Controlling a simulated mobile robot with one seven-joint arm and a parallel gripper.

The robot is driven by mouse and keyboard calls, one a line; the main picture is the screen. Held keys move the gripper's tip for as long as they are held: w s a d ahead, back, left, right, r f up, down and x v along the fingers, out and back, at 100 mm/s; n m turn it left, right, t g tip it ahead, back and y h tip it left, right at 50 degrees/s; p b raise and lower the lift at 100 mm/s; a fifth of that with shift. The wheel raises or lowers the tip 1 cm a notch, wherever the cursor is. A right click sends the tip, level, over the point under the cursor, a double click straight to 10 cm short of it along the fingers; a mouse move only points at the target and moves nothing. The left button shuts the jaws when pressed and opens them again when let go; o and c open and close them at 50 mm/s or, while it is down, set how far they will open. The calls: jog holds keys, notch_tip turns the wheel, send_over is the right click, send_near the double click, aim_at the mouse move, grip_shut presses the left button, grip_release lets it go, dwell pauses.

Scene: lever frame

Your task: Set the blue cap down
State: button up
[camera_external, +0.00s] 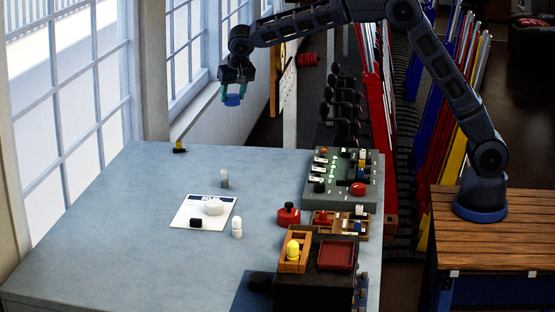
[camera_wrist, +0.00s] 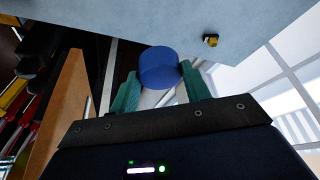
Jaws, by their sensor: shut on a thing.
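The blue cap (camera_external: 233,100) is a short blue cylinder between the teal fingers of my gripper (camera_external: 234,91). It is held in the air, well above the far part of the grey table (camera_external: 130,200). In the wrist view the blue cap (camera_wrist: 159,67) sits at the tips of my gripper (camera_wrist: 160,80), with a finger on each side. My gripper is shut on it. Nothing is under the cap at that height.
A white board (camera_external: 188,218) with a white round piece and a black piece lies mid-table. White bottles stand near it. A green-lit control box (camera_external: 340,180), red button (camera_external: 288,215) and dark box (camera_external: 315,290) fill the right side. A yellow-black item (camera_external: 179,147) sits at the far edge.

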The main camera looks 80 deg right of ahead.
jog(key=shift+a+r, duration=0.2)
jog(key=shift+r, duration=0.1)
jog(key=s+a, duration=0.6)
jog(key=a, duration=0.4)
jog(key=s+a+m, duration=0.1)
jog(key=s+a, duration=0.5)
jog(key=a, duration=0.4)
jog(key=s+a, duration=0.6)
jog(key=a, duration=0.4)
jog(key=shift+g, duration=0.3)
notch_tip(320, 180, down, 20)
jog(key=shift+r, duration=0.25)
jog(key=shift+f, duration=0.15)
jog(key=o, duration=0.9)
jog(key=shift+d, duration=0.1)
jog(key=shift+o, duration=0.2)
